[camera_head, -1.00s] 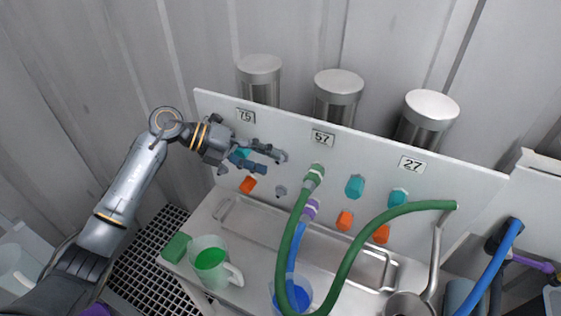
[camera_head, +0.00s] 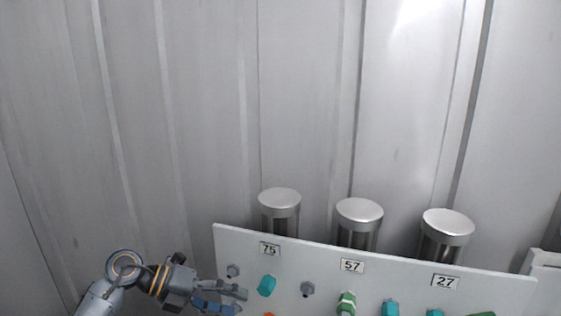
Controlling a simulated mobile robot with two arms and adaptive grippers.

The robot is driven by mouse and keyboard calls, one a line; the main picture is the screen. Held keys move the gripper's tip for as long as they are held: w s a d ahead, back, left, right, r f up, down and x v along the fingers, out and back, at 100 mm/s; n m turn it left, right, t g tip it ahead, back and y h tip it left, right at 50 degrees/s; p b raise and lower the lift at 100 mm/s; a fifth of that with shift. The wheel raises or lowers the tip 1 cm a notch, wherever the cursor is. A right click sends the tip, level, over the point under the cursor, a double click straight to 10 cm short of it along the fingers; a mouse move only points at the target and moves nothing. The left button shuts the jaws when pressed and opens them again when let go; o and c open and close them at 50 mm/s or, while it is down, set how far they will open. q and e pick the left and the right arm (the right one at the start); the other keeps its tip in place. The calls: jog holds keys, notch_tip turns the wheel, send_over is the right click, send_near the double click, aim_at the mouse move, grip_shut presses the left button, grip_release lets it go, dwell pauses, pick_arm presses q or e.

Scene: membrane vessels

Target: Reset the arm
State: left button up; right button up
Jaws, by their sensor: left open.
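My left arm comes in at the lower left. My right gripper is not in view.
The white panel (camera_head: 400,268) bears labels 75, 57 and 27, with a green hose fitting (camera_head: 347,303) and another teal knob (camera_head: 390,309). Metal-capped vessels (camera_head: 280,197) stand behind it. Grey wall fills the upper view. The table lies below the frame.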

pick_arm(q)
notch_tip(320, 180, up, 10)
jog(key=d+f+n+t+h, duration=0.1)
jog(key=n+t+h, duration=0.4)
jog(key=n+t, duration=0.6)
jog(key=s+a+f+n+t+y, duration=0.35)
jog(key=a+f+n+y, duration=0.95)
jog(key=n+y, duration=0.6)
jog(key=s+f+n+g+h, duration=0.15)
jog(key=s+f+g, duration=0.3)
jog(key=s, duration=0.45)
jog(key=s+d+f+n+g, duration=0.1)
jog(key=s+f+n+g, duration=0.1)
jog(key=s+f+g, duration=0.35)
jog(key=s+f+n+g+h, duration=0.1)
jog(key=s+f+n+g, duration=0.15)
jog(key=s+f, duration=0.65)
jog(key=s+f+m+g, duration=0.1)
jog(key=s+f, duration=0.1)
jog(key=f, duration=0.9)
jog(key=s+f+g, duration=0.1)
jog(key=s+f, duration=0.1)
jog(key=f, duration=0.9)
jog(key=s+a+f, duration=0.2)
jog(key=s+f, duration=1.4)
jog(key=s, duration=0.1)
jog(key=shift+a+f+g+y, duration=0.35)
jog(key=shift+f+g, duration=0.05)
